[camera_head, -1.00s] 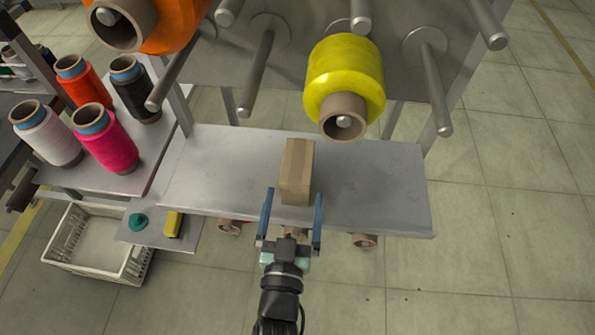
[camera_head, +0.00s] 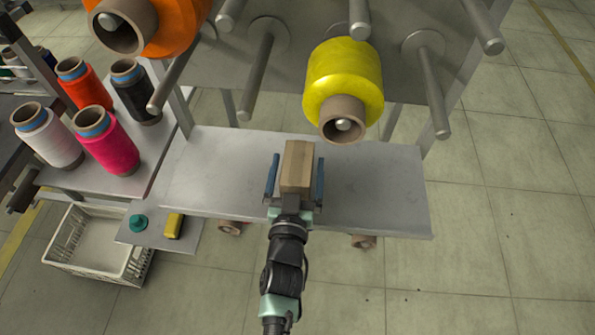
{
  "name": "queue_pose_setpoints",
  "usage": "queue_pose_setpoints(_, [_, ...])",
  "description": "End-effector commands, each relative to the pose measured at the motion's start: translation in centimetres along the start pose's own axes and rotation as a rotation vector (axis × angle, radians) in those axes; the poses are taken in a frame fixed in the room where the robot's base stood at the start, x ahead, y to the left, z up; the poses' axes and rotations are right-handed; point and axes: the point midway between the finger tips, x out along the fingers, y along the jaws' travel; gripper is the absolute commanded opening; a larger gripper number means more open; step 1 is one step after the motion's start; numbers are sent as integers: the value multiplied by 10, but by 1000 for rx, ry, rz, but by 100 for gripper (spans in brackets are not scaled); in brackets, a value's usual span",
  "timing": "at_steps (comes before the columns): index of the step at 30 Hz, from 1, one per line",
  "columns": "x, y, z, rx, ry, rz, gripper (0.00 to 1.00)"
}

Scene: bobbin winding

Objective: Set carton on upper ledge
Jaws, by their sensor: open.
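The brown carton (camera_head: 297,165) stands on the grey metal ledge (camera_head: 385,190) below the spool pegs. My gripper (camera_head: 296,176) is open around the carton, with one blue finger on its left and one on its right. A thin gap shows beside the carton on the left; on the right I cannot tell whether the finger touches it. My wrist hides the front edge of the ledge below the carton.
A yellow spool (camera_head: 345,85) and an orange spool (camera_head: 148,22) hang on pegs above. Bare pegs (camera_head: 428,85) jut out nearby. Several thread cones, including a pink one (camera_head: 107,140), stand at left. A white crate (camera_head: 98,245) is on the floor. The ledge is clear either side of the carton.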

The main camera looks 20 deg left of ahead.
Motion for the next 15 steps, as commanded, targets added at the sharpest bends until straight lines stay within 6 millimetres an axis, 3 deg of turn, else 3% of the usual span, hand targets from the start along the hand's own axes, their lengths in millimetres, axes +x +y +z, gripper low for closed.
queue_pose_setpoints(3, [0,0,0,0,0,0,98])
queue_pose_setpoints(15, [0,0,0,0,0,0,26])
